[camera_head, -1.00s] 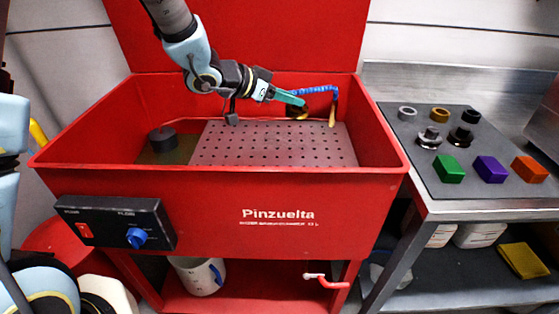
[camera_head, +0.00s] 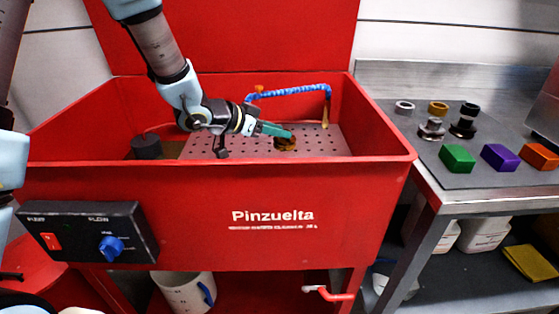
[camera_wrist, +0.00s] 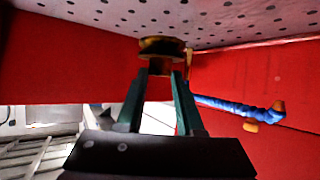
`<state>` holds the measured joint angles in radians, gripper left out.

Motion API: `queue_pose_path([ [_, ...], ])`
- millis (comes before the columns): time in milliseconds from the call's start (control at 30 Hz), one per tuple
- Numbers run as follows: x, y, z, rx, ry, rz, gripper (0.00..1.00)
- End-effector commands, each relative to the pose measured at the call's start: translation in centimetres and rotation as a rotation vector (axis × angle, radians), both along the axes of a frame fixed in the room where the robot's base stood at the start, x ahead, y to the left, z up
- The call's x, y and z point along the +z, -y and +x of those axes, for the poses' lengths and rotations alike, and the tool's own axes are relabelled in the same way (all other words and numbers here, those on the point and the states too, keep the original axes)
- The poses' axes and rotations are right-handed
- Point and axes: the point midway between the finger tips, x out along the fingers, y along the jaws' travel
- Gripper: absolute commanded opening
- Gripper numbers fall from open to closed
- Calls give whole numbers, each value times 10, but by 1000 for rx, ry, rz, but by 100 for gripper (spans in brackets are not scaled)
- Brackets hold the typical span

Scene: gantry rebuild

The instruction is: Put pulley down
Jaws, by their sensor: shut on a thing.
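The pulley (camera_head: 286,144) is a brownish-gold spool, at or just above the perforated grey plate (camera_head: 240,146) inside the red wash basin (camera_head: 200,166). My gripper (camera_head: 276,131) reaches in from the upper left, its green fingers shut on the pulley. In the wrist view, the two fingers (camera_wrist: 160,82) close around the pulley's narrow part, and its wide flange (camera_wrist: 162,46) faces the plate (camera_wrist: 210,18). I cannot tell whether the flange touches the plate. The fingers cover part of the pulley in the head view.
A blue segmented hose (camera_head: 290,92) with a brass nozzle arches behind the pulley. A dark cylinder (camera_head: 146,146) stands at the basin's left. The basin's front wall is close to my arm. The right bench holds rings, two spools and coloured blocks (camera_head: 500,157) on a grey mat.

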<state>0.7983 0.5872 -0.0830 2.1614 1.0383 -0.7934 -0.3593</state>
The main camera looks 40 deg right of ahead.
Motion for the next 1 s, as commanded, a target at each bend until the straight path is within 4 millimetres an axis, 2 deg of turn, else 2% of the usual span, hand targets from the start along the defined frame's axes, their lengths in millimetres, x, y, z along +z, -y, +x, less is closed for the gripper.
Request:
queue_pose_path([
  [33, -11, 0, 0, 1, -3, 2, 0],
  [100, -20, 0, 0, 1, -2, 1, 0],
  [333, -38, 0, 0, 0, 0, 0, 0],
  [500, -61, 0, 0, 1, -2, 0, 0],
  [867, -67, 0, 1, 1, 2, -2, 0],
  [900, -68, 0, 1, 2, 1, 0, 37],
  [1000, -68, 0, 1, 2, 1, 0, 48],
])
